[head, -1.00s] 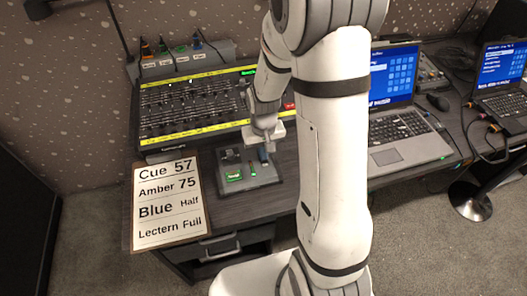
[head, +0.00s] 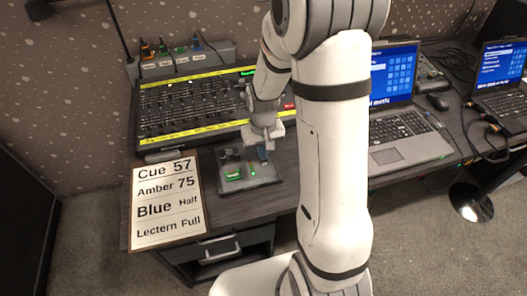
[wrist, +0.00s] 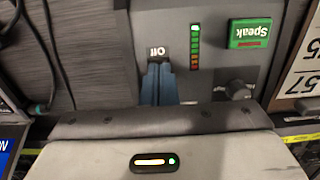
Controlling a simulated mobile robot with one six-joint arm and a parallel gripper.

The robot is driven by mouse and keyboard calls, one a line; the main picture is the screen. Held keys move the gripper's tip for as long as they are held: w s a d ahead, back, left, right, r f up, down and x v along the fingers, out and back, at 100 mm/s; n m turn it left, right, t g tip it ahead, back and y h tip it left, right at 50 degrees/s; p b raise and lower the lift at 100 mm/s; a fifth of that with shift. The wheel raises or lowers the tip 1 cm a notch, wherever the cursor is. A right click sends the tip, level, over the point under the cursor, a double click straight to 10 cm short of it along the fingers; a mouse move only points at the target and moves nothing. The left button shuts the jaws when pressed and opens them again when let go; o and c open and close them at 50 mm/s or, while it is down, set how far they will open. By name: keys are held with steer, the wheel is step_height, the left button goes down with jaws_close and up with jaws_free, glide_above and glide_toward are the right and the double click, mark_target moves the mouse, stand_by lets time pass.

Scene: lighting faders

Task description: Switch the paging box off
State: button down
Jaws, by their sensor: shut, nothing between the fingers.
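The paging box (head: 262,178) is a grey box at the front of the desk, left of my arm. In the wrist view it shows inverted, with a green Speak button (wrist: 249,33), a dark knob (wrist: 238,91), a lit column of green and orange lights (wrist: 194,46) and an Off label (wrist: 157,52). My gripper (head: 263,154) is over the right part of the box, fingers shut with nothing between them. In the wrist view the blue fingertips (wrist: 158,72) are right beside the Off label. The switch itself is hidden by the fingers, and contact cannot be told.
A fader console (head: 195,105) stands behind the box. A cue card (head: 166,203) lies to its left. A laptop (head: 405,140) and a mouse (head: 438,102) are to the right. Cables run along the desk at the right.

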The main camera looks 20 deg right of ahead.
steer(key=shift+w+f, duration=0.1)
steer(key=shift+f, duration=0.2)
steer(key=shift+w+r+p, duration=0.15)
steer(key=shift+r+p, duration=0.4)
step_height(320, 180, up, 14)
steer(key=p, duration=0.2)
steer(key=shift+s+f, duration=0.25)
steer(key=shift+s, duration=0.1)
steer(key=b, duration=0.3)
steer(key=shift+w+f, duration=0.1)
steer(key=shift+f, duration=0.15)
steer(key=shift+r, duration=0.1)
steer(key=shift+r, duration=0.25)
